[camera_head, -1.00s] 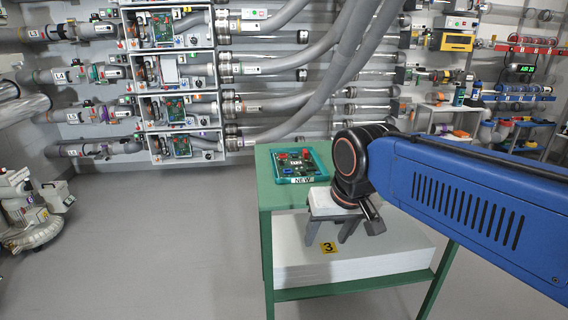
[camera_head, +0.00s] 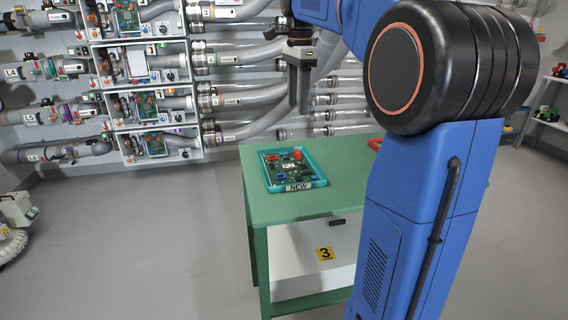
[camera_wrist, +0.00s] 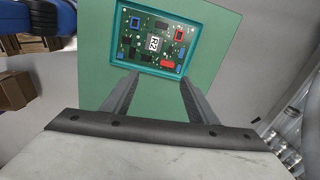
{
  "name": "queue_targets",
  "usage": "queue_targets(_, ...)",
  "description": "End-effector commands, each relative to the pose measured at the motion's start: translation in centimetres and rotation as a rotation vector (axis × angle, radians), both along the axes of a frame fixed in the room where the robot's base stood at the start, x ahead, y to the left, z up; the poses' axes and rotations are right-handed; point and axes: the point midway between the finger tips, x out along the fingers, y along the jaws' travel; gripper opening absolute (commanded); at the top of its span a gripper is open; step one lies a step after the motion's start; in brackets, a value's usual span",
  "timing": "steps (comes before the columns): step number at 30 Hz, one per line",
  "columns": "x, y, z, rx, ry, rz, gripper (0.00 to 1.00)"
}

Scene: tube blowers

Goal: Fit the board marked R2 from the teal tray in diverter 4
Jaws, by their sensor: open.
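A green board marked R2 (camera_head: 288,166) lies in the teal tray (camera_head: 265,178), labelled NEW, on a green bench. In the wrist view the board (camera_wrist: 153,46) lies face up inside the tray rim (camera_wrist: 147,69), beyond my fingertips. My gripper (camera_head: 299,106) is open and empty, pointing down, and appears above the tray in the head view. Its fingers (camera_wrist: 160,88) are spread with the bench top between them. Several open wall boxes stand stacked at left.
The green bench top (camera_head: 300,204) is bare in front of the tray. A red item (camera_head: 375,143), partly hidden by my arm, lies at its right. Grey hoses run from the wall boxes.

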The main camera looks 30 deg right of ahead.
Motion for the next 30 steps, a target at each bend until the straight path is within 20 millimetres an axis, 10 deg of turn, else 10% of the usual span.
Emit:
queue_targets(8, 1.7, -1.5, 0.1, 0.008, 0.025, -0.118, 0.53)
queue_targets(30, 1.7, -1.5, -11.1, 0.008, 0.025, -0.117, 0.53)
